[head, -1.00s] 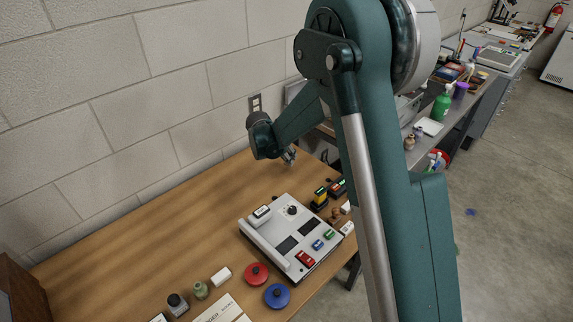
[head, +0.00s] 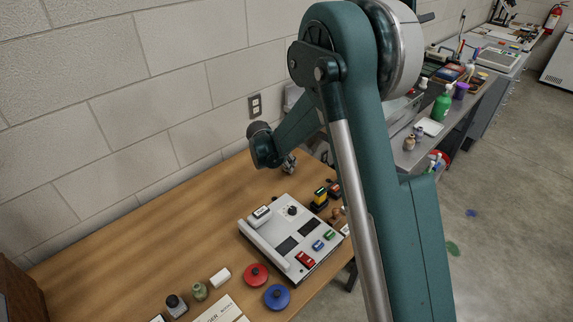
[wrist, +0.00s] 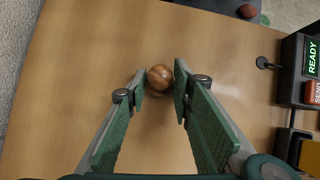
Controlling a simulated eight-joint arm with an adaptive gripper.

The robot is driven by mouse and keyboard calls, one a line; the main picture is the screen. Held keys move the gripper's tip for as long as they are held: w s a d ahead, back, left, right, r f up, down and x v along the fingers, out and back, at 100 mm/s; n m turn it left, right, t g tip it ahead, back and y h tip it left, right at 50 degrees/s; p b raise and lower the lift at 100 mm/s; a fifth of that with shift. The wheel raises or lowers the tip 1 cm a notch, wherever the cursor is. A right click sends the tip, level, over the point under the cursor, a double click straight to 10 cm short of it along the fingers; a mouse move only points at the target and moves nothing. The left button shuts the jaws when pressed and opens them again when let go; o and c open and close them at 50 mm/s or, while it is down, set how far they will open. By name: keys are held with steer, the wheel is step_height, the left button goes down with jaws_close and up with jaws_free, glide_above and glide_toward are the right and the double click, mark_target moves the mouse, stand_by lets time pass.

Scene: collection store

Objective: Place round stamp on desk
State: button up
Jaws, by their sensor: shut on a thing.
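In the wrist view, the round stamp shows as a wooden, ball-shaped knob (wrist: 160,76) between the fingertips of my gripper (wrist: 161,82). The green-padded fingers are shut on it from both sides. The lower part of the stamp is hidden beneath the knob. The brown wooden desk (wrist: 215,50) lies below; I cannot tell whether the stamp touches it. In the head view, my gripper (head: 289,164) is low over the back of the desk (head: 130,235), behind the grey console. The stamp is too small to make out there.
A grey console (head: 262,232) stands in front of my gripper, with black-and-yellow boxes (head: 320,198) to its right. Red (head: 256,274) and blue (head: 277,296) discs, a white block (head: 220,277) and small bottles (head: 176,305) are nearer. The desk's left and back are clear, along the wall.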

steer(key=o, duration=0.9)
steer(key=shift+f, duration=0.1)
steer(key=shift+r, duration=0.2)
steer(key=shift+p+v, duration=1.45)
steer(key=shift+v, duration=4.5)
steer(key=shift+a, duration=0.1)
steer(key=shift+r, duration=0.1)
